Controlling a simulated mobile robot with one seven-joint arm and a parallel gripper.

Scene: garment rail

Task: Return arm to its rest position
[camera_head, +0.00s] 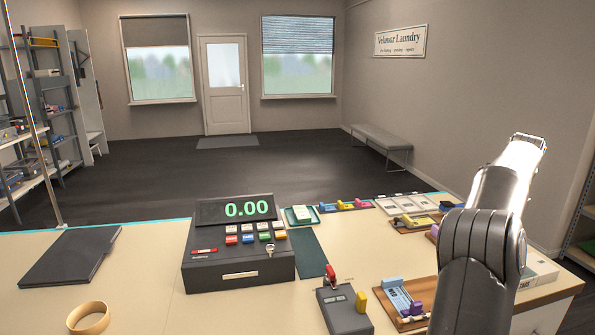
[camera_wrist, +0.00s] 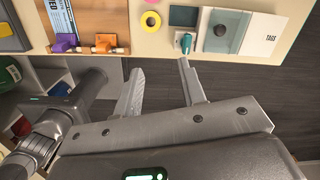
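My gripper (camera_wrist: 161,68) shows in the wrist view with its two fingers spread apart and nothing between them. Its fingers point toward the edge of a cream counter, above the dark floor. In the head view my arm (camera_head: 485,230) rises at the right, in front of the counter's right end. I cannot make out the gripper itself in that view. The counter (camera_head: 140,265) spans the lower part of the head view, and its edge also shows in the wrist view (camera_wrist: 120,45).
A black cash register (camera_head: 238,265) reading 0.00 stands mid-counter. A card terminal (camera_head: 343,312) and small trays are near my arm. In the wrist view, a tape roll (camera_wrist: 220,30) sits near the edge.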

